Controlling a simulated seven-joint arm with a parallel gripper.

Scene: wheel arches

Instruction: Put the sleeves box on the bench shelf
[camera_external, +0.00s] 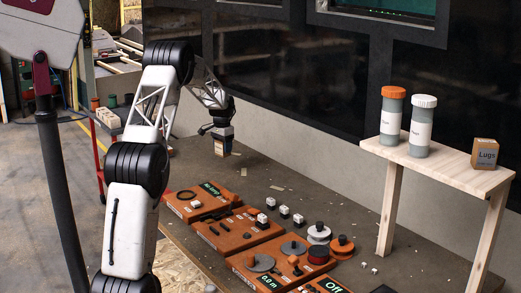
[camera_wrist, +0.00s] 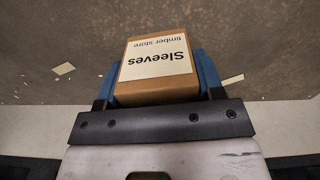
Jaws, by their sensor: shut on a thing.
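The sleeves box (camera_wrist: 155,72) is a small brown carton with a white label reading "Sleeves, timber store". My gripper (camera_wrist: 158,85) is shut on it, with a blue finger against each side. In the external view my gripper (camera_external: 221,137) hangs over the back of the bench, left of centre, with the box (camera_external: 220,147) below it. The box appears to be above the bench top. The bench shelf (camera_external: 440,160) is a pale wooden shelf on legs at the right. It bears an orange-lidded bottle (camera_external: 391,115), a white-lidded bottle (camera_external: 421,127) and a Lugs box (camera_external: 485,153).
A dark wall stands behind.

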